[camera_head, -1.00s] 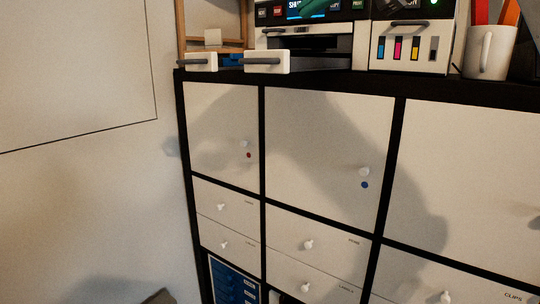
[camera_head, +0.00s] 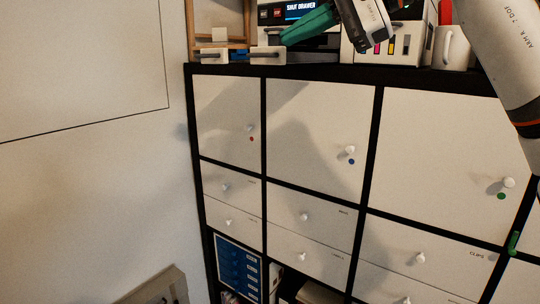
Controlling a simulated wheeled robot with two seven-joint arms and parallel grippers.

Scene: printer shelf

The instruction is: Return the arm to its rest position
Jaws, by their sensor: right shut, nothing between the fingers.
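My right arm (camera_head: 512,65) comes in from the upper right and reaches across the top of the shelf unit. My right gripper (camera_head: 291,36) has green fingers that lie together, pointing down and left, with nothing seen between them. It is in front of the printer (camera_head: 330,54), whose screen reads "SHUT DRAWER". The printer's white-fronted drawer (camera_head: 268,56) juts forward below and left of the fingertips; I see a gap between them in the picture. My left gripper is not in view.
The white-fronted cabinet (camera_head: 318,120) has knobs on doors and drawers, with red, blue and green dots. A white mug (camera_head: 450,50) stands at the right on top. A wooden rack (camera_head: 221,20) stands at the left. A green piece (camera_head: 513,243) sits at the right edge.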

